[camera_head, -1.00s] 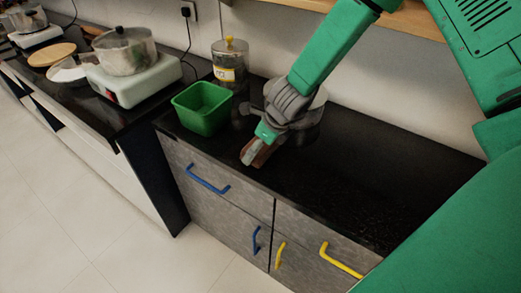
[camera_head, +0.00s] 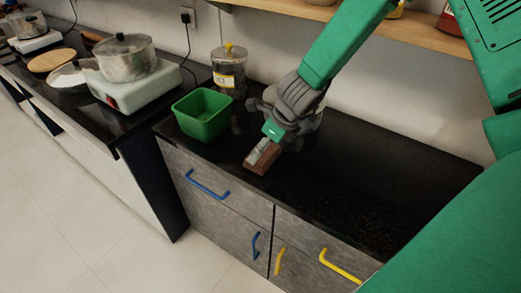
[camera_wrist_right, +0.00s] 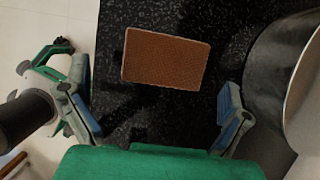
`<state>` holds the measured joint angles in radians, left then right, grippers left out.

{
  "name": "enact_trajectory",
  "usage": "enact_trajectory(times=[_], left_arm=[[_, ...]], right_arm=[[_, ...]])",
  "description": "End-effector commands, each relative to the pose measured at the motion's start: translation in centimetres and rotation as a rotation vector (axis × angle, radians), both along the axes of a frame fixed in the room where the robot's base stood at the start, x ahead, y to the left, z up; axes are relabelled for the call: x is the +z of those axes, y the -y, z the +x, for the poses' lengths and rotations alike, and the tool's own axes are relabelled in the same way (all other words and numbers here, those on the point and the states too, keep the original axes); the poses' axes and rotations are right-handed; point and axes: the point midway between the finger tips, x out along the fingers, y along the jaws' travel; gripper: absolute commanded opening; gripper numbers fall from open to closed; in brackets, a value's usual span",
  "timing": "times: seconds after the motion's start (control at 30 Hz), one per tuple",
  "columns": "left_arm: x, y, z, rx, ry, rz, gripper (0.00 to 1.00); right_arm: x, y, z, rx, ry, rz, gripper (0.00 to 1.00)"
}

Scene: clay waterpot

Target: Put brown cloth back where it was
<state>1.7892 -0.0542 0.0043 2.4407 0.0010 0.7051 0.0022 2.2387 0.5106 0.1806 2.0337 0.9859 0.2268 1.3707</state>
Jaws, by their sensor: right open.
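The brown cloth (camera_head: 257,168) is a small rectangle near the front edge of the black counter, partly hidden by my right gripper (camera_head: 264,153) in the head view. In the right wrist view the cloth (camera_wrist_right: 165,58) lies flat, seen whole against the speckled black surface. My right gripper (camera_wrist_right: 160,112) has its fingers wide apart, one on each side of the picture, with nothing between them in its grasp. The cloth lies just beyond the fingertips, apart from both fingers. My left gripper is not in view.
A green bin (camera_head: 203,113) and a glass jar with a yellow knob (camera_head: 229,72) stand left of my right gripper. A round metal vessel (camera_wrist_right: 300,95) is close by the right finger. The counter's right part is clear. A wooden shelf (camera_head: 425,35) runs above.

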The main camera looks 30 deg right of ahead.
Motion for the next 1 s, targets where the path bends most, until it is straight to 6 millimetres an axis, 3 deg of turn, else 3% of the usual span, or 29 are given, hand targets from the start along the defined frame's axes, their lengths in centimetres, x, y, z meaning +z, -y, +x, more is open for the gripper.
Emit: enact_trajectory(times=[0.1,0.33,1.0], left_arm=[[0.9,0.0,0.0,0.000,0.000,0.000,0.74],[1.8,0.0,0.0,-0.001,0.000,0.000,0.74],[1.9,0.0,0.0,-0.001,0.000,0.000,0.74]], right_arm=[[2.9,0.4,-0.9,0.000,0.003,0.001,1.00],[5.8,0.8,-2.1,0.000,0.000,0.001,1.00],[6.3,1.0,-2.4,-0.001,-0.001,0.001,1.00]])
